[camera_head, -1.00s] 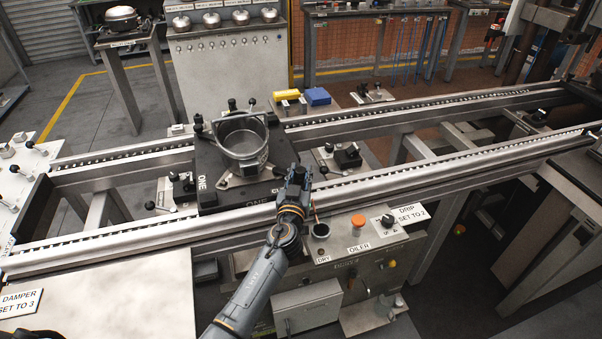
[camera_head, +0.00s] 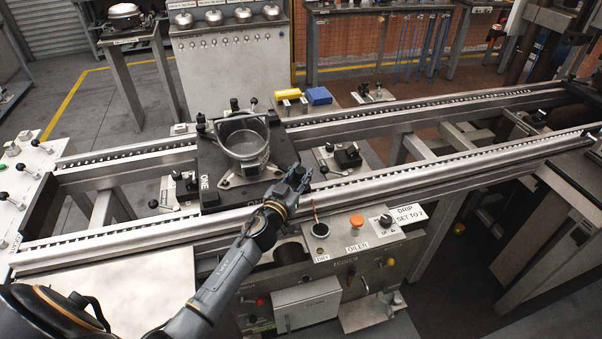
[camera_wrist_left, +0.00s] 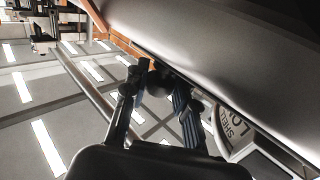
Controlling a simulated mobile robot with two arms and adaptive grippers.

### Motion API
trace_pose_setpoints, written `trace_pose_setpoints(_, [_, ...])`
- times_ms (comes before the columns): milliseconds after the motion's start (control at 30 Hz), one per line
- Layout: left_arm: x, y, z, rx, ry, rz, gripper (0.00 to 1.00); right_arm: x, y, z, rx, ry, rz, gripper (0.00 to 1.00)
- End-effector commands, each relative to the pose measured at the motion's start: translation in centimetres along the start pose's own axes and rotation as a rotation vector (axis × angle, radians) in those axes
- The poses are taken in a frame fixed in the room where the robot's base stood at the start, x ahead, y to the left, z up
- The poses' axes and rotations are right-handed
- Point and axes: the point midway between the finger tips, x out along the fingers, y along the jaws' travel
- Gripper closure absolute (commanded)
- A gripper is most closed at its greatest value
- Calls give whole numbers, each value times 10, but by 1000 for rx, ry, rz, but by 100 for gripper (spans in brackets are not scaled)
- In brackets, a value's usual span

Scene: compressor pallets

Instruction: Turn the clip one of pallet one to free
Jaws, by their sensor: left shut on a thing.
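Pallet one is a black plate (camera_head: 210,186) marked ONE, on the rail conveyor, with a metal shell (camera_head: 244,143) upright on it. Clips with dark ball knobs show at its back (camera_head: 252,101) and left (camera_head: 199,119). My left gripper (camera_head: 298,178) is at the pallet's front right corner, shut on a dark knob. In the left wrist view that knob (camera_wrist_left: 158,80) sits between my fingertips (camera_wrist_left: 157,88). The clip's body is mostly hidden by my gripper, so I cannot tell its angle. My right gripper is not in view.
The front rail (camera_head: 410,172) runs just below my left gripper. A control box (camera_head: 345,265) with an orange button and labelled knobs stands in front of the rail. The rails to the right are clear. A yellow block and a blue block (camera_head: 319,96) lie behind.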

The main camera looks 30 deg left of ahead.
Motion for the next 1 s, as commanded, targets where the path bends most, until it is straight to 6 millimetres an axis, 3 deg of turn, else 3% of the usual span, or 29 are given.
trace_pose_setpoints(33, [0, 0, 2, 0, -3, 0, 71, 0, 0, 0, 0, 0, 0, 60])
trace_pose_setpoints(133, [0, 0, 2, 0, -2, 0, 50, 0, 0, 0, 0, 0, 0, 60])
trace_pose_setpoints(167, [0, 0, 1, 0, -2, 0, 49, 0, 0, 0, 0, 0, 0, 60])
trace_pose_setpoints(567, [-8, 0, 0, 1, 0, -1, 49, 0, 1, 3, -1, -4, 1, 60])
trace_pose_setpoints(1000, [-93, 0, 2, -2, -4, -2, 49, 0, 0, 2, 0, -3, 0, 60])
